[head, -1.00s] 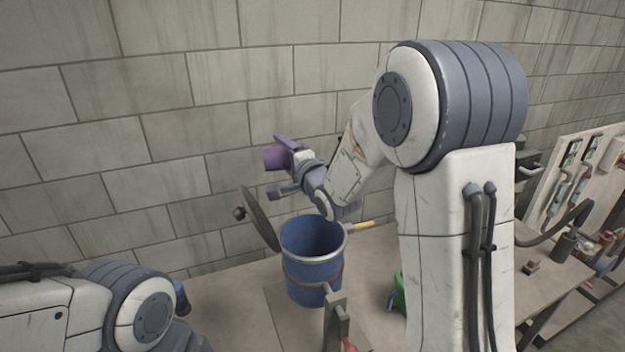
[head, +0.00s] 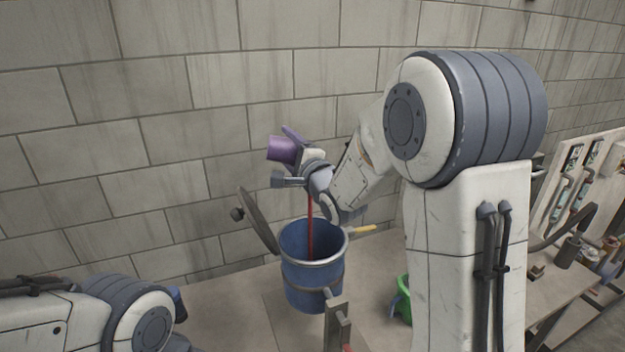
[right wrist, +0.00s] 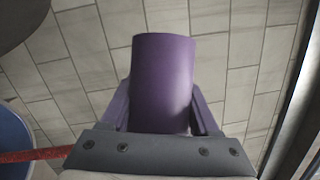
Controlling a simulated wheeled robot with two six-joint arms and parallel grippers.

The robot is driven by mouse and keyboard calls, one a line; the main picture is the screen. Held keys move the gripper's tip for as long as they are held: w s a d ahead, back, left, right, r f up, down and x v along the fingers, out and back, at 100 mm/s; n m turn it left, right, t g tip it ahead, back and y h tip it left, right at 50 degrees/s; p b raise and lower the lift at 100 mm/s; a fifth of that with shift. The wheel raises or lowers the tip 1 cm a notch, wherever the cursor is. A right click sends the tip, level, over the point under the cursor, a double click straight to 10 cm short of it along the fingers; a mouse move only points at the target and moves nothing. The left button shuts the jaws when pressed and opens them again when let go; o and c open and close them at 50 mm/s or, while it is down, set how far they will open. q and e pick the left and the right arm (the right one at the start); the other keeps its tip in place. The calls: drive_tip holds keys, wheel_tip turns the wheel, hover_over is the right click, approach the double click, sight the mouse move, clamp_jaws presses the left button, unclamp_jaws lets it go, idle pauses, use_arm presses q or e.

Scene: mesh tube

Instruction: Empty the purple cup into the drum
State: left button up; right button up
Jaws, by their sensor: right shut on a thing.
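The purple cup (head: 283,150) is held high above and slightly left of the drum, tipped over on its side. My right gripper (head: 292,153) is shut around it, and in the right wrist view the cup (right wrist: 164,85) sits between both fingers. The blue drum (head: 312,275) stands open on the table, its round lid (head: 258,220) tilted up at its left. A thin red stream (head: 310,225) runs from beside my right wrist straight down into the drum. It also crosses the right wrist view (right wrist: 30,156) at lower left. The cup's inside is hidden. My left gripper is not visible.
A yellow handle (head: 362,229) sticks out right of the drum. A grey post (head: 337,322) stands in front of it. A green container (head: 403,300) is partly hidden by my right arm. The table (head: 225,305) left of the drum is bare. A block wall is behind.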

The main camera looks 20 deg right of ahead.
drive_tip(key=shift+d+r+m+b, duration=0.1)
drive_tip(key=shift+d+m+b, duration=0.05)
drive_tip(key=shift+m+b, duration=0.25)
drive_tip(key=shift+s+d+m+t+b, duration=0.1)
drive_tip(key=shift+d+m+t+b, duration=0.1)
drive_tip(key=shift+m+t+b, duration=0.25)
drive_tip(key=shift+d+r+m, duration=0.1)
drive_tip(key=shift+r+m, duration=0.15)
drive_tip(key=shift+m, duration=0.2)
drive_tip(key=shift+b, duration=0.35)
drive_tip(key=shift+s+d+r+m+t+h+b, duration=0.1)
drive_tip(key=shift+d+m+t+h+b, duration=0.25)
drive_tip(key=shift+m+b, duration=0.5)
drive_tip(key=shift+s+d+r+m+t+h+b, duration=0.1)
drive_tip(key=shift+d+m+t+h+b, duration=0.2)
drive_tip(key=shift+m+b, duration=0.55)
drive_tip(key=shift+r, duration=0.15)
